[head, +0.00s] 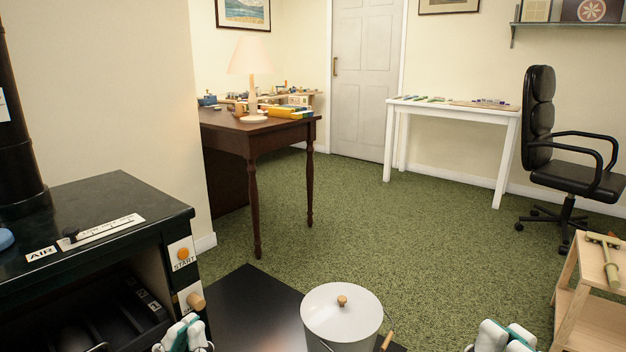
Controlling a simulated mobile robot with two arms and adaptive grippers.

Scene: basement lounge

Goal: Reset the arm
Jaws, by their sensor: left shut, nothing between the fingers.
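My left gripper (186,334) shows at the bottom edge, left of centre, in front of the black stove. Its pale fingers with teal parts are closed together and hold nothing. My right gripper (506,338) shows only its tips at the bottom edge, right of centre, left of the wooden stand. Whether its fingers are open or shut is unclear. The rest of both grippers is cut off by the frame.
A black stove (100,205) fills the left side. A white lidded bucket (335,318) stands on a dark floor plate (252,305) between my grippers. A wooden stand (585,310) is at right. A dark table (225,122), white table (450,106) and chair (575,178) stand beyond open carpet.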

